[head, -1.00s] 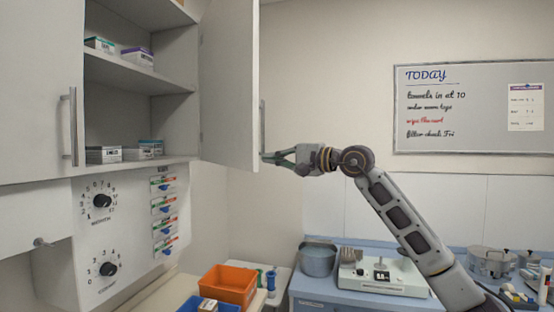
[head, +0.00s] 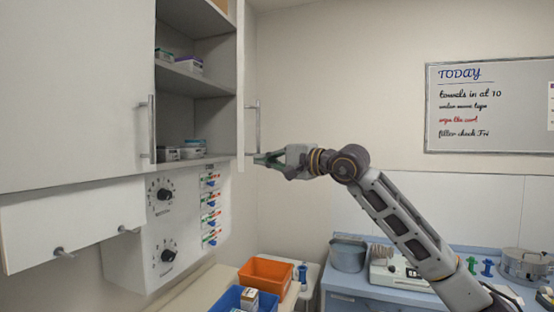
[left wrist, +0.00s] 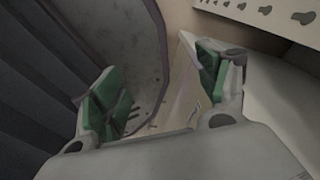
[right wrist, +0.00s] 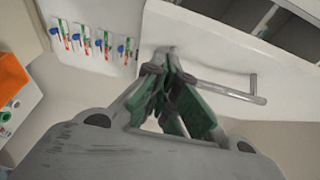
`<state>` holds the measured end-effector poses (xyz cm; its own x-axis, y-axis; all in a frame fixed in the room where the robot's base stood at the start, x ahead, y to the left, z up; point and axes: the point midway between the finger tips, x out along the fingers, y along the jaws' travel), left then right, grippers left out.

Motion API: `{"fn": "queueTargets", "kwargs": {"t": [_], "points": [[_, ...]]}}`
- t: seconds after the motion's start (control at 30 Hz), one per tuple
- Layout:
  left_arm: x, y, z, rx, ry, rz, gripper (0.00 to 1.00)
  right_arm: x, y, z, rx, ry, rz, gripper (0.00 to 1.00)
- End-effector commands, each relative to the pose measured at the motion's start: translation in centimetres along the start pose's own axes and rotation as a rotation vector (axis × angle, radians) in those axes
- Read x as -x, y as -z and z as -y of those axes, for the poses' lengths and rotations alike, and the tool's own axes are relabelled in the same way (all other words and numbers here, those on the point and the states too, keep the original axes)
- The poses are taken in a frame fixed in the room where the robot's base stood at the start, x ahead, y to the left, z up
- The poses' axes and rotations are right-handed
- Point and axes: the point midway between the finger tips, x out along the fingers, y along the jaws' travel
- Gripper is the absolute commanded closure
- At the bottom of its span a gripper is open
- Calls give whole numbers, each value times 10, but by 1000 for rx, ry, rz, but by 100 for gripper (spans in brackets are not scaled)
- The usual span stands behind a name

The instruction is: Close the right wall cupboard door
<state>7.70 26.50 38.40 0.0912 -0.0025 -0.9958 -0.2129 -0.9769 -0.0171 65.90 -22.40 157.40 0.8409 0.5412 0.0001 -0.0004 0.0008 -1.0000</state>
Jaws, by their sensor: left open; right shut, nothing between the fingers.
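The right wall cupboard door (head: 241,90) stands open and shows almost edge-on in the head view, with its bar handle (head: 257,125) on the right side. My right gripper (head: 262,160) is shut and empty, beside the door's lower edge near the bottom end of the handle. In the right wrist view its closed fingertips (right wrist: 170,70) are close to the handle (right wrist: 230,92); I cannot tell whether they touch the door. Shelves with small boxes (head: 188,65) show inside the cupboard. My left gripper (left wrist: 160,105) is open and empty in the left wrist view and outside the head view.
The left cupboard door (head: 75,90) is shut, with a bar handle. Below are a panel with dials (head: 160,195), an orange bin (head: 266,272) and a blue bin (head: 228,300). A blue counter with a metal pot (head: 348,255) stands at the right. Wall space below the whiteboard (head: 480,105) is clear.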

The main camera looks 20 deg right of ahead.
Motion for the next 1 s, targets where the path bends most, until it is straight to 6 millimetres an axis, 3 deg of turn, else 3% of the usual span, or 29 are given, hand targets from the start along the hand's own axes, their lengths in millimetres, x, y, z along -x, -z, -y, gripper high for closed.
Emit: {"fn": "queueTargets", "kwargs": {"t": [0.4,1.0], "points": [[1,1,-2,0,-2,-1,26,-31,-32,1,2,1,0,100],[-2,0,-2,0,-2,-1,26,-83,-76,0,0,0,-134,100]]}}
